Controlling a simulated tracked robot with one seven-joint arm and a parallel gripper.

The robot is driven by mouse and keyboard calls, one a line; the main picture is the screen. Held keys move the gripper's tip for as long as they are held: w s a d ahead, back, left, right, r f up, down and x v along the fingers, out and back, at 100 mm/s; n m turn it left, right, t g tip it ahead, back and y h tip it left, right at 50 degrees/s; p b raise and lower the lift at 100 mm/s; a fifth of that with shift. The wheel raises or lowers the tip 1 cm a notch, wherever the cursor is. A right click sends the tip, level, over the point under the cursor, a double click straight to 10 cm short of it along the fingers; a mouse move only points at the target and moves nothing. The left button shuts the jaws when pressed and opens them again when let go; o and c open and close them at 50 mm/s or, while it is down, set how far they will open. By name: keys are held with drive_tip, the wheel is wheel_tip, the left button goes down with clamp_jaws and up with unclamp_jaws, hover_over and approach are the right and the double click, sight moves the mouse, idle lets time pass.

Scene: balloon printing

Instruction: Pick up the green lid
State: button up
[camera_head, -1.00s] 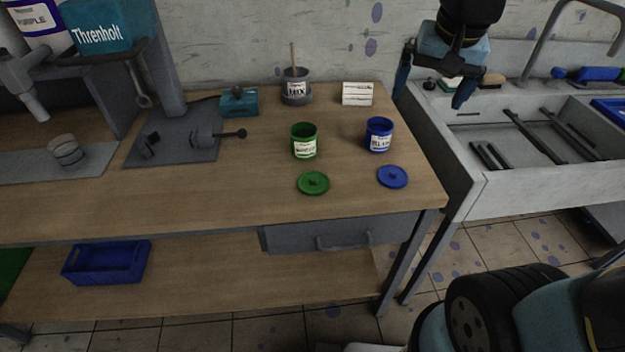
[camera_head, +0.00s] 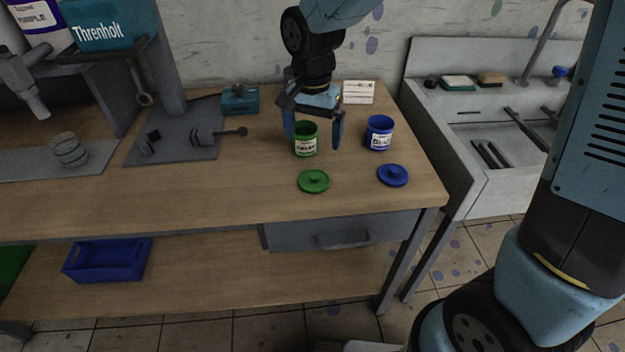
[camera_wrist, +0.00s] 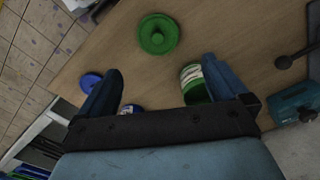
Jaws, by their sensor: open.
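The green lid (camera_head: 313,181) is a flat disc with a small knob, lying on the wooden table in front of the green can (camera_head: 305,144). My gripper (camera_head: 314,141) is open and empty, above the table around the green can's place in the picture. It also shows in the wrist view (camera_wrist: 160,82), with the green can (camera_wrist: 193,82) partly hidden by the right finger.
A blue can (camera_head: 379,134) and a blue lid (camera_head: 393,175) stand to the right. A white card (camera_head: 358,92) is at the back. A vise-like teal block (camera_head: 239,100) and a grey plate (camera_head: 170,150) are to the left. The table's front strip is clear.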

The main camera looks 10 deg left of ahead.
sight(314, 175)
drive_tip(key=f, duration=1.2)
drive_tip(key=shift+d, duration=0.2)
drive_tip(key=shift+c, duration=0.4)
drive_tip(key=c, duration=0.7)
drive_tip(key=shift+r, duration=0.1)
